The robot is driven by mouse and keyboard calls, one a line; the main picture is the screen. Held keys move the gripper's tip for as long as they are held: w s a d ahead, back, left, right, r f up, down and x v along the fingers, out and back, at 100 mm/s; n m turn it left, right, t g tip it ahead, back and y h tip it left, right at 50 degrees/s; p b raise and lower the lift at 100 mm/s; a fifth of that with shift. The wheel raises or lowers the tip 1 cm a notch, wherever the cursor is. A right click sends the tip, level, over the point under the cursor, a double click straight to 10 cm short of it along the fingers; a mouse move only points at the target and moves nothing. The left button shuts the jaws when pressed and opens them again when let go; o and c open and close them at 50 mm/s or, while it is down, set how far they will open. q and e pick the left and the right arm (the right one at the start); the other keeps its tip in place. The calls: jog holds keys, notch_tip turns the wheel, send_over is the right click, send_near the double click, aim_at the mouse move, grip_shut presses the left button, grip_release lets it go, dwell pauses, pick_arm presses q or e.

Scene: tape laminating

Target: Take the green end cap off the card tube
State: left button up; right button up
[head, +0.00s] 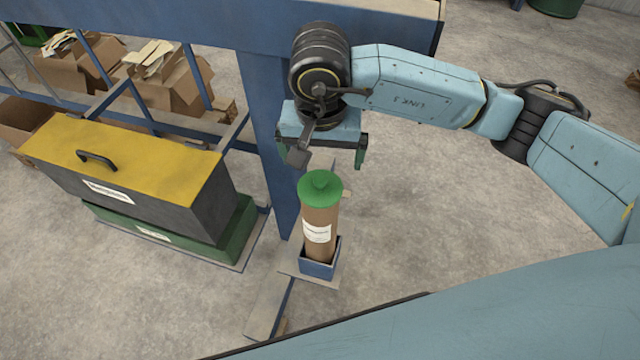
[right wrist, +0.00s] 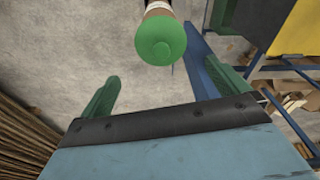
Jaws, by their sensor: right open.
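The brown card tube (head: 319,222) stands upright in a small blue holder (head: 320,269) in the head view, with a white label on its side. The green end cap (head: 320,186) sits on its top. In the right wrist view the cap (right wrist: 160,41) shows at the top middle, beyond the fingertips. My right gripper (head: 322,160) is open and empty, above and behind the cap and apart from it. Its two green fingers (right wrist: 172,88) also show in the right wrist view, spread apart with nothing between them. My left gripper is not in view.
A blue frame post (head: 266,130) stands right behind the tube, under a blue beam (head: 220,28). A black case with a yellow lid (head: 150,160) lies on a green case (head: 240,225) at the left. Cardboard boxes (head: 170,85) stand farther back. The floor right of the tube is clear.

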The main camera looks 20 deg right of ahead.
aim_at(320, 178)
jog(key=f, duration=0.7)
jog(key=shift+w+a+f, duration=0.1)
jog(key=shift+w+f, duration=0.1)
jog(key=shift+f, duration=0.15)
jog(key=c, duration=0.9)
